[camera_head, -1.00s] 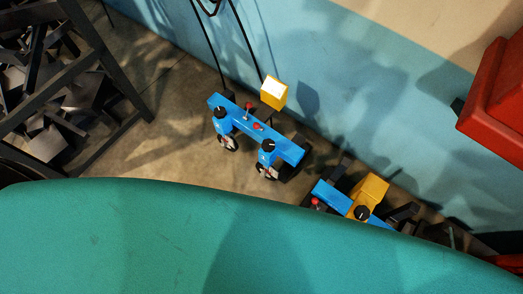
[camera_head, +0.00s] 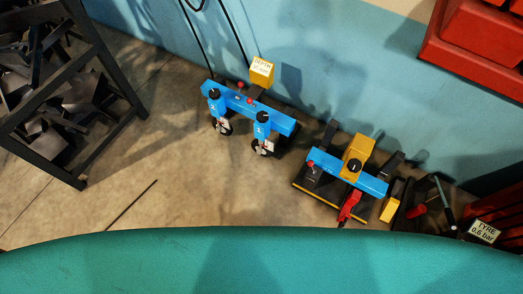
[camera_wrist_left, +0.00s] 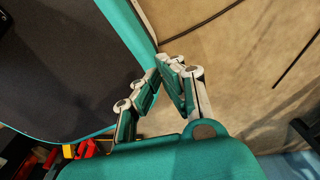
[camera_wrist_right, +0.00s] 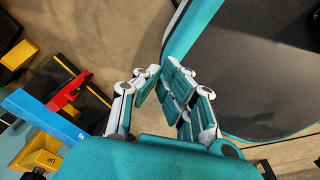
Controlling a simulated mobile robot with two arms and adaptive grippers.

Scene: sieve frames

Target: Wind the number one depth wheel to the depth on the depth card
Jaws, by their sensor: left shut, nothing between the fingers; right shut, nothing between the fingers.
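A blue beam unit (camera_head: 245,107) stands by the blue wall in the head view. Two blue posts hang from it, each with a black knob on top and a small wheel below: a left wheel (camera_head: 226,128) and a right wheel (camera_head: 265,148). The posts carry small white marks, too small to read surely. A yellow block with a white depth card (camera_head: 261,70) stands behind the beam; it reads "DEPTH", its number unclear. My left gripper (camera_wrist_left: 162,68) and right gripper (camera_wrist_right: 160,70) are shut and empty in their wrist views, apart from the wheels; neither shows in the head view.
A second blue unit (camera_head: 345,175) with a yellow block and red lever stands to the right; it also shows in the right wrist view (camera_wrist_right: 40,120). A "TYRE 0.6 bar" card (camera_head: 484,232), red bins (camera_head: 480,40) and a dark scrap rack (camera_head: 75,90) flank it. Floor is open at left.

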